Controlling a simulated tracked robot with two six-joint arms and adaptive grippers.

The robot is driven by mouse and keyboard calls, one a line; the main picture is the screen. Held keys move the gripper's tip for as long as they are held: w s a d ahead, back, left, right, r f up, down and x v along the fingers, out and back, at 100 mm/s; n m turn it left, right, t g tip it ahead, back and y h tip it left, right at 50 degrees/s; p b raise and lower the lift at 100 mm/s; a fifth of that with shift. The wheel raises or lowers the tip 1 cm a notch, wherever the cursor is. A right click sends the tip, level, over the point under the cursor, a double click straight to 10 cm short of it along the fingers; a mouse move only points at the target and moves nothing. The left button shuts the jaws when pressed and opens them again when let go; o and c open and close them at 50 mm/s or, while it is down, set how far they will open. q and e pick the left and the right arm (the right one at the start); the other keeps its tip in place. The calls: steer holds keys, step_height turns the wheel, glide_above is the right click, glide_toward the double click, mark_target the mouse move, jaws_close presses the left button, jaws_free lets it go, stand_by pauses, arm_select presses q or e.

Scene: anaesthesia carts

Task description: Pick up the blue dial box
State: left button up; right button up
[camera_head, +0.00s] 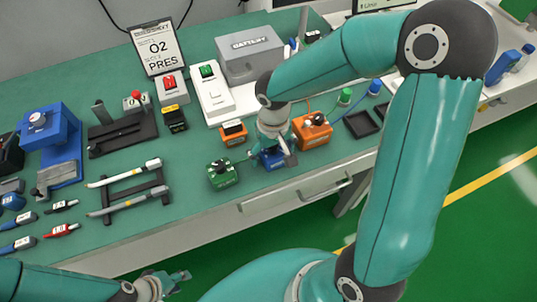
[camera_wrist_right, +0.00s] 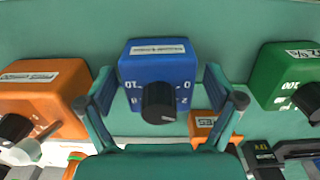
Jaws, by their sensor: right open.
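The blue dial box (camera_head: 270,161) sits near the front edge of the green bench top, partly hidden by my right gripper (camera_head: 276,152) in the head view. In the right wrist view the blue dial box (camera_wrist_right: 158,72) shows its black dial, numbers and white label. My right gripper (camera_wrist_right: 160,98) is open, with one finger on each side of the box. I cannot tell whether the fingers touch it. My left gripper (camera_head: 178,281) is low at the bottom of the head view, away from the bench; its jaw state is unclear.
A green dial box (camera_head: 222,175) and an orange dial box (camera_head: 313,130) stand close on either side. A smaller orange box (camera_head: 233,133) is behind. A black tray (camera_head: 361,124) lies to the right. A tool rack (camera_head: 132,199) lies to the left.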

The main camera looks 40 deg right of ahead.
steer(key=c, duration=1.7)
steer(key=shift+c, duration=0.2)
steer(key=shift+r, duration=0.2)
